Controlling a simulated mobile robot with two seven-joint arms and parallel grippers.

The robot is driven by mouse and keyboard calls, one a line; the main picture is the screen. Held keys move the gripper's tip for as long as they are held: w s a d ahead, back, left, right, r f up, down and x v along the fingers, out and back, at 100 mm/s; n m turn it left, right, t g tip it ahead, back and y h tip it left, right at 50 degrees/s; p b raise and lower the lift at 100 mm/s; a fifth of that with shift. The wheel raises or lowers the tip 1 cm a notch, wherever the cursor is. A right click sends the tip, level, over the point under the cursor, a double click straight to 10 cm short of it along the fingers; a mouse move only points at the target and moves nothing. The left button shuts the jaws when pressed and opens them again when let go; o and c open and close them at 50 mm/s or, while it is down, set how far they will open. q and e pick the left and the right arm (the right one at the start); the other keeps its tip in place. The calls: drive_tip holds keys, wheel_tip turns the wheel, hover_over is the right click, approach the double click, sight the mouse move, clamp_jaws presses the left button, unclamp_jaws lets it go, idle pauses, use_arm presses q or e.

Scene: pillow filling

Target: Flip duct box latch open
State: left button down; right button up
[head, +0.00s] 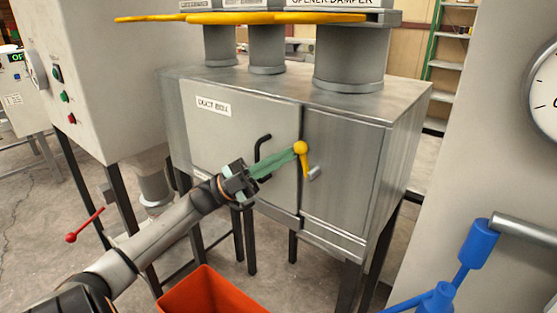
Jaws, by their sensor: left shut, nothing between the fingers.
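The duct box (345,170) is a grey metal cabinet on dark legs, with a shut front door (215,150) labelled "DUCT BOX" and a black bar handle (258,146). The yellow latch (304,165) sits at the door's right edge; its round knob is at the top and its arm hangs down beside a small grey stub. My left gripper (292,155) reaches in from the lower left with its green fingers closed and empty. Its fingertips are at the left side of the latch knob; I cannot tell whether they touch. My right gripper is not in view.
An orange bin (212,292) stands on the floor below. A cabinet with buttons and a red lever (84,226) is at the left. Blue piping (460,270) is at the lower right. Pipes and a yellow bar (250,17) stand above the box.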

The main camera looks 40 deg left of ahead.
use_arm(q)
drive_tip(key=shift+d+r+m+g+y+p, duration=0.55)
drive_tip(key=shift+r+m+g+p, duration=0.25)
drive_tip(key=shift+m+g, duration=0.35)
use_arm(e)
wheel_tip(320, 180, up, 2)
use_arm(q)
drive_tip(key=shift+d, duration=0.15)
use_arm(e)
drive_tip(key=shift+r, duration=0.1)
use_arm(q)
drive_tip(key=shift+f, duration=0.1)
